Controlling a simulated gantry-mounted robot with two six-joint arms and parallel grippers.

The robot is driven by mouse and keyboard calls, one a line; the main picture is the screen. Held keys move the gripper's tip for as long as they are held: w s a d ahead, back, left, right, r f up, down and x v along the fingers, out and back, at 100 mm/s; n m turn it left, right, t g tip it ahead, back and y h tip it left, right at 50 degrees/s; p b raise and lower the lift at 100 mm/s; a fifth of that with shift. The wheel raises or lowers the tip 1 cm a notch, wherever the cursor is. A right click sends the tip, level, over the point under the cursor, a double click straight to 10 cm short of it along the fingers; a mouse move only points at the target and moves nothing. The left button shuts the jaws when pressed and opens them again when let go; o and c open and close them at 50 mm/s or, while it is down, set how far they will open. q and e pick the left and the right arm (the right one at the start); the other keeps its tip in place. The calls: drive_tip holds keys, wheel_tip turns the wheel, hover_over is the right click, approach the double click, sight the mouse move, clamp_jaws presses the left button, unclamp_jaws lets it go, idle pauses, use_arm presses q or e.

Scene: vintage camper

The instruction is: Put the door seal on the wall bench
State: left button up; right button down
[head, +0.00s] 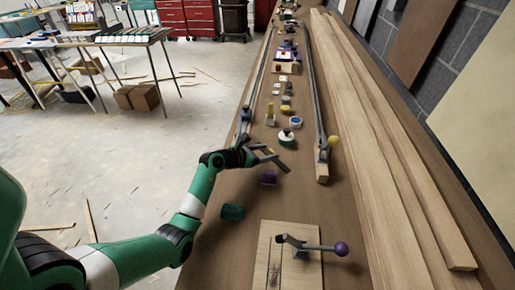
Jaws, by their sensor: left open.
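The long wooden wall bench (235,262) runs from the near edge into the distance along the wall. No thing on it can be told for certain as the door seal. My left gripper (279,160) is open and empty, reaching over the bench from its left edge. Just beyond it sits a white and green round piece (286,141). My right gripper is out of the picture.
A board with a purple-knobbed lever (341,249) stands in front. Two long bar clamps (316,85) lie lengthwise, with several small items between them. Long planks (390,180) fill the right side. A work table (130,38) stands at upper left.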

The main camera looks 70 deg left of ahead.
use_arm(q)
drive_tip(key=p+v, duration=0.1)
drive_tip(key=v, duration=0.5)
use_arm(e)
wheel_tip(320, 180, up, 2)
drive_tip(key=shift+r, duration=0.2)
use_arm(q)
drive_tip(key=shift+w+r, duration=0.1)
